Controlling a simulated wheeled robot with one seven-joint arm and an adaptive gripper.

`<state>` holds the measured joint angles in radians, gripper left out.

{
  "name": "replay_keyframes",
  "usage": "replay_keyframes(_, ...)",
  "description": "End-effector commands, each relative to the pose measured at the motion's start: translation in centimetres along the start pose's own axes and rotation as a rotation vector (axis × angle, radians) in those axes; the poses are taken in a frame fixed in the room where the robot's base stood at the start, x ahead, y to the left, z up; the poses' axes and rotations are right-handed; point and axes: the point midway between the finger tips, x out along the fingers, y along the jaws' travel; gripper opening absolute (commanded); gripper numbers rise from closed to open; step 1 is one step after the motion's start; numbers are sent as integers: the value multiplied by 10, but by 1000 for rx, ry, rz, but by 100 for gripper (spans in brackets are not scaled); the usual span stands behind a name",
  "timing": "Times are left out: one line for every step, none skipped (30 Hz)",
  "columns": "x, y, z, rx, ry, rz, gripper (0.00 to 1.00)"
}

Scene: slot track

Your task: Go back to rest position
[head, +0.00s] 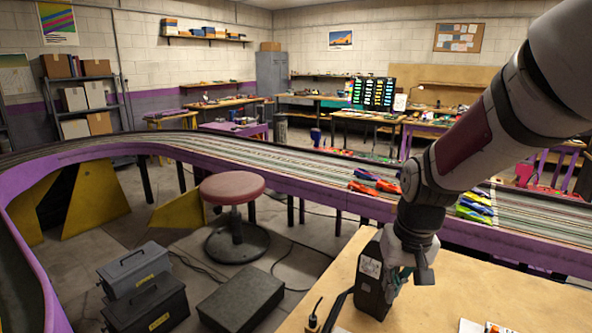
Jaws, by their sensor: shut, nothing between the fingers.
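My arm comes in from the upper right and bends down over the wooden table (450,290). My gripper (398,284) points down at its end, low over the table near its left side. It looks shut, with nothing seen between its fingers. A black box-shaped device (369,268) with a pale label stands on the table just left of the gripper. I cannot tell whether the two touch.
A purple-edged slot track (300,175) curves behind the table, with red and blue cars (375,181) and yellow-green cars (475,207) on it. A round stool (233,190) and black cases (150,300) stand on the floor at left. Small items lie on the table's front edge.

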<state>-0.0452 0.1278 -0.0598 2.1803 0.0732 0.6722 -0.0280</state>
Motion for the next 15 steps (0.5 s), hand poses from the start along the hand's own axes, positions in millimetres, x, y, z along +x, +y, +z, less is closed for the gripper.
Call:
replay_keyframes(-19,0,9,-4,24,-2,0)
replay_keyframes(-29,0,14,-6,35,-2,0)
replay_keyframes(-41,0,22,-9,48,-3,0)
replay_keyframes(-50,0,28,-12,59,-3,0)
replay_keyframes(-58,0,35,-14,68,-3,0)
replay_keyframes(-68,0,44,-17,81,-3,0)
replay_keyframes(-76,1,51,-19,92,-2,0)
replay_keyframes(-83,1,58,-22,102,-1,0)
replay_keyframes(-92,1,68,-25,115,0,0)
replay_keyframes(-98,2,75,-28,126,2,0)
replay_keyframes(-104,2,83,-30,135,4,0)
replay_keyframes(-112,3,92,-33,150,6,0)
replay_keyframes(-117,3,100,-35,160,8,0)
replay_keyframes(-122,4,108,-37,170,10,0)
replay_keyframes(-127,4,118,-39,183,13,0)
